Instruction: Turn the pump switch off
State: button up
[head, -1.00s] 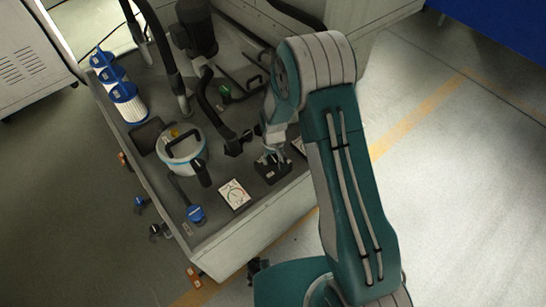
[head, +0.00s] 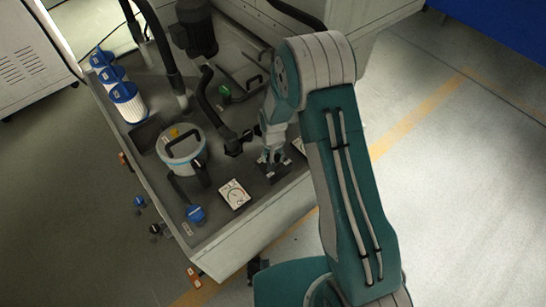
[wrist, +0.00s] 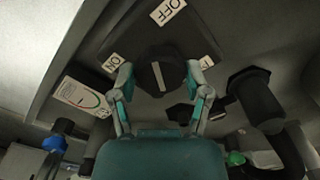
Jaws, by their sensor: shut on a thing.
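The pump switch is a black rotary knob (wrist: 160,74) with a white pointer line, on a dark plate (wrist: 190,38). The plate has an ON label (wrist: 112,63), an OFF label (wrist: 167,11) and a third label, partly hidden. The pointer line is nearly upright in the wrist view, its upper end roughly towards OFF, leaning slightly left. My gripper (wrist: 162,88) has one finger on each side of the knob and is shut on it. In the head view my gripper (head: 272,158) is down over the switch plate (head: 273,176) and hides most of the knob.
A gauge card (head: 234,194) lies left of the switch, with a blue-handled valve (head: 196,214) beyond. A lidded pot (head: 181,150), black hoses (head: 208,100) and blue-white filters (head: 128,102) stand on the same tray. Open floor lies to the right.

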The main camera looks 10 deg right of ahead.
jog(key=shift+s+f, duration=0.1)
jog(key=shift+s, duration=0.05)
jog(key=o, duration=1.1)
jog(key=shift+o, duration=0.2)
jog(key=shift+a, duration=0.1)
jog(key=shift+r, duration=0.4)
notch_tip(320, 180, up, 11)
jog(key=shift+r, duration=0.1)
